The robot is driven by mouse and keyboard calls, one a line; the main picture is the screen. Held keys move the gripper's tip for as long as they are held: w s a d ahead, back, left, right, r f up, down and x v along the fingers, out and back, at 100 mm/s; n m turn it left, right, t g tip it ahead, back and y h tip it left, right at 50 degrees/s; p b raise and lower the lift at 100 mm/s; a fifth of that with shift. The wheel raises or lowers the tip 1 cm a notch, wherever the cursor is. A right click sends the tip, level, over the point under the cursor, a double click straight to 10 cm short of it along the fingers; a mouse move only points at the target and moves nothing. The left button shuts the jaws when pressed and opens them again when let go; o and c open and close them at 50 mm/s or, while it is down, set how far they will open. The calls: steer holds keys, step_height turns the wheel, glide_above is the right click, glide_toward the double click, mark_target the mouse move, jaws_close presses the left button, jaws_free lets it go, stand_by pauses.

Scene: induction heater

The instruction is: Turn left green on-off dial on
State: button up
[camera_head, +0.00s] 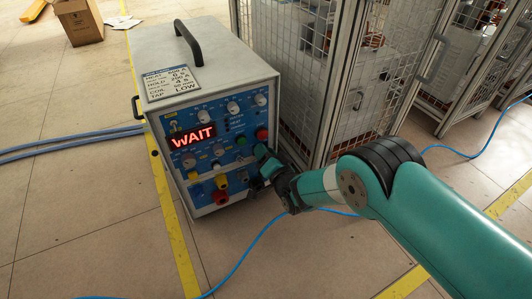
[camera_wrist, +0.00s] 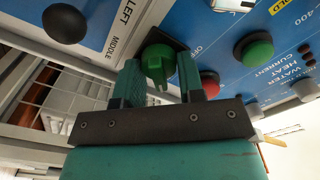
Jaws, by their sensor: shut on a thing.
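The induction heater (camera_head: 215,100) is a grey box with a blue front panel and a red display (camera_head: 193,137) reading "WAIT". In the wrist view the green dial (camera_wrist: 158,64) sits on a dark square plate, with "OFF" printed to its right. My gripper (camera_head: 262,153) is at the right side of the panel in the head view, where it hides the dial. In the wrist view my gripper (camera_wrist: 159,70) has one finger on each side of the dial and is shut on it.
In the wrist view a black knob (camera_wrist: 65,23), a green button (camera_wrist: 253,50) and a red button (camera_wrist: 209,84) are near the dial. A wire-mesh cage (camera_head: 300,80) stands close on the heater's right. A blue cable (camera_head: 245,252) lies on the floor in front.

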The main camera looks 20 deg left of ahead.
steer(key=shift+s+a+f, duration=0.1)
steer(key=shift+s+f, duration=0.05)
steer(key=shift+s, duration=0.05)
steer(key=o, duration=0.9)
steer(key=shift+w, duration=0.1)
steer(key=p+v, duration=1.7)
steer(key=shift+p, duration=0.35)
